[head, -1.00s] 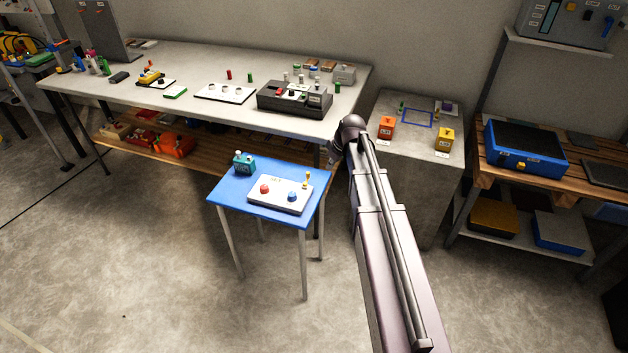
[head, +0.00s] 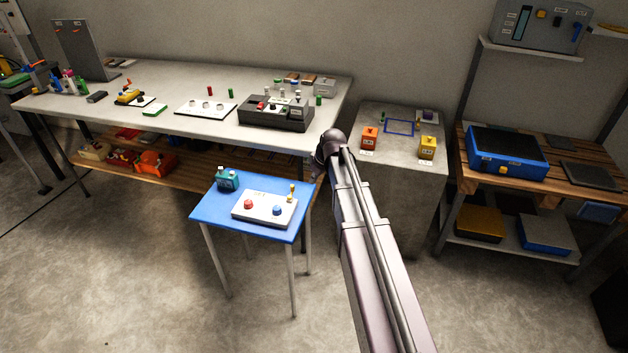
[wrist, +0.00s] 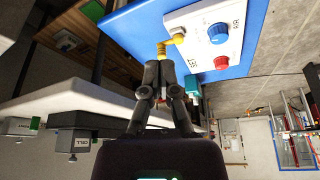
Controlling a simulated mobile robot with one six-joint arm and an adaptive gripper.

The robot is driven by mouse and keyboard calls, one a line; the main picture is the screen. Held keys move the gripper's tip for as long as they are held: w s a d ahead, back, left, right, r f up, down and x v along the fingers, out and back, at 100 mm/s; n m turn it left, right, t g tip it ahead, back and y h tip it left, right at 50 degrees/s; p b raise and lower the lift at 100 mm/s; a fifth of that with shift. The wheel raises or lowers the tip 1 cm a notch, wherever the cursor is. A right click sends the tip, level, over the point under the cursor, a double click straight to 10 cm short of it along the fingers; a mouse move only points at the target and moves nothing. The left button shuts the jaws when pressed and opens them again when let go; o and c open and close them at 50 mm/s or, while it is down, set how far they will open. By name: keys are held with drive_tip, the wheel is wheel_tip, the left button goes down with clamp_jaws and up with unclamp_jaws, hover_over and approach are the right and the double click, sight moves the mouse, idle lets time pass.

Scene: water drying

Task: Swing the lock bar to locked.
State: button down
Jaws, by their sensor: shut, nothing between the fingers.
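A white panel (head: 265,210) with a red knob (head: 248,204), a blue knob (head: 278,210) and a small yellow bar (head: 292,191) lies on a blue table (head: 212,216). No lock bar label is readable, so I cannot tell for sure that the yellow bar is it. In the wrist view the yellow bar (wrist: 174,42) is bent and rises from the panel's corner. My gripper (wrist: 160,64) is shut and empty, its fingertips close to the bar's end; contact is unclear. In the head view my arm hides most of the gripper.
A long bench (head: 110,98) with devices is behind. A grey pedestal (head: 402,185) with orange and yellow boxes stands right of my arm. Open floor lies in front.

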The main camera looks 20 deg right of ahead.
drive_tip(key=shift+b+x, duration=3.75)
drive_tip(key=shift+x, duration=0.6)
drive_tip(key=shift+w+a+r, duration=0.25)
drive_tip(key=shift+w+a, duration=0.4)
drive_tip(key=shift+w, duration=0.3)
drive_tip(key=shift+w+a, duration=0.5)
drive_tip(key=shift+w, duration=0.05)
drive_tip(key=shift+a, duration=0.25)
